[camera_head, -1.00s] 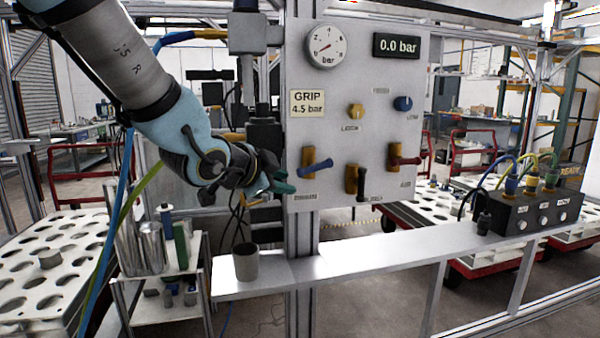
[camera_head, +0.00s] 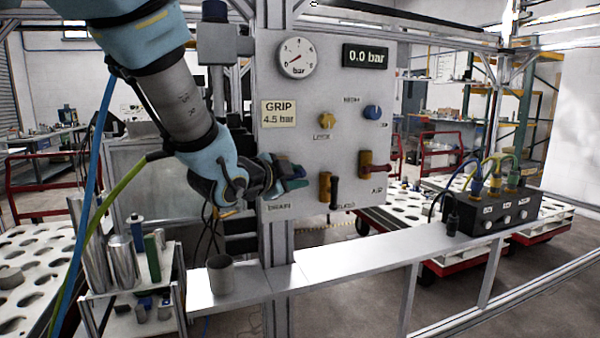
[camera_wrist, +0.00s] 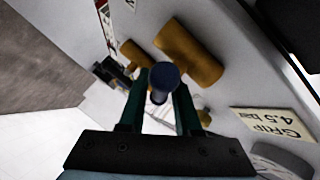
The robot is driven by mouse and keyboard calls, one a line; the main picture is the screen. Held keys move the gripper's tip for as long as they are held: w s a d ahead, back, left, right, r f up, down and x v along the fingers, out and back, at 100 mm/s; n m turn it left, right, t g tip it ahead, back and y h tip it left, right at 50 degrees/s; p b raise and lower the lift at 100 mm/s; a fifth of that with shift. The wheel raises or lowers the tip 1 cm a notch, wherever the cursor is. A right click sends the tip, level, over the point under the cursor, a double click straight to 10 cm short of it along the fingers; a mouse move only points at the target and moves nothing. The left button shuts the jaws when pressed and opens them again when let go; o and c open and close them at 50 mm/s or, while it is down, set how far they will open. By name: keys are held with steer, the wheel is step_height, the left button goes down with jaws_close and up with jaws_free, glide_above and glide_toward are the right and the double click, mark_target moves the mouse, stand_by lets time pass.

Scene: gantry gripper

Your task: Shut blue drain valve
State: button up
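The blue drain valve handle (camera_wrist: 163,80) shows end-on as a dark blue round tip between the two green fingers in the wrist view. In the head view only a bit of blue (camera_head: 298,171) shows at the fingers, above the DRAIN label. My gripper (camera_head: 290,174) is at the lower left of the panel, around the handle. In the wrist view my gripper (camera_wrist: 160,92) has one finger on each side of the handle. Whether the fingers press on it cannot be told. A brass valve body (camera_wrist: 188,55) lies beyond the handle.
The grey panel (camera_head: 290,130) also carries a brass valve with a dark handle (camera_head: 334,192), one with a red handle (camera_head: 380,169), a yellow knob (camera_head: 326,119) and a blue knob (camera_head: 372,112). A gauge (camera_head: 297,58) and a 0.0 bar display (camera_head: 366,56) sit above. A cup (camera_head: 221,275) stands on the shelf below.

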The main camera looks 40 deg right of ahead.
steer(key=shift+w+d+f, duration=0.2)
steer(key=shift+d, duration=0.45)
jaws_close()
